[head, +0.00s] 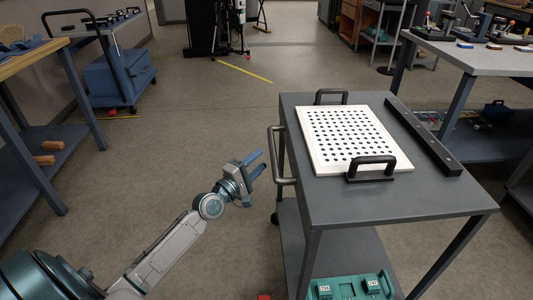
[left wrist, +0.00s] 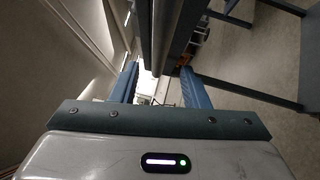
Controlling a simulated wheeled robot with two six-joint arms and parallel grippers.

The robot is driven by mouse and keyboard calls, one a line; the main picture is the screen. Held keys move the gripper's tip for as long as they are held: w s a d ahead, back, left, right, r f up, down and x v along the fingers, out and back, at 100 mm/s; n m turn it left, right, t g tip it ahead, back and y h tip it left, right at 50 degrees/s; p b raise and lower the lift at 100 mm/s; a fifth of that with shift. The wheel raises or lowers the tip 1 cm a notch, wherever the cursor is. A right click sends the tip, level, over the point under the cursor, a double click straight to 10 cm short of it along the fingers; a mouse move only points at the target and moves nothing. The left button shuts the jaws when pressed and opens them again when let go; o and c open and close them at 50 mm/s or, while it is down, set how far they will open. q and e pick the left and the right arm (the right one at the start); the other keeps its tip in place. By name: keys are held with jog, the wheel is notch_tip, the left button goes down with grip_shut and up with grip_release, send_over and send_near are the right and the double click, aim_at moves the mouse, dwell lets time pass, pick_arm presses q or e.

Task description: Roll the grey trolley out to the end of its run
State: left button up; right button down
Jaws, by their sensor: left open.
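The grey trolley (head: 420,195) stands at the right in the head view. A grey bar handle (head: 275,155) runs along its left side. My left gripper (head: 263,159) is open and empty, just left of this handle, its fingers pointing toward it. In the left wrist view the two blue fingers (left wrist: 158,72) are spread, and a dark bar (left wrist: 145,30), probably the handle, shows beyond the gap between them. I cannot tell the exact distance; the fingers look apart from the handle. My right gripper is not in view.
A white perforated plate (head: 334,148) with black handles and a dark rail (head: 422,134) lie on the trolley top. A teal case (head: 347,286) is on its lower shelf. Benches stand at left (head: 35,57) and right (head: 475,57). The floor (head: 195,115) left of the trolley is clear.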

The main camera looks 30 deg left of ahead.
pick_arm(q)
jog(key=v, duration=0.4)
jog(key=shift+s, duration=0.15)
jog(key=shift+a, duration=0.15)
dwell(0.7)
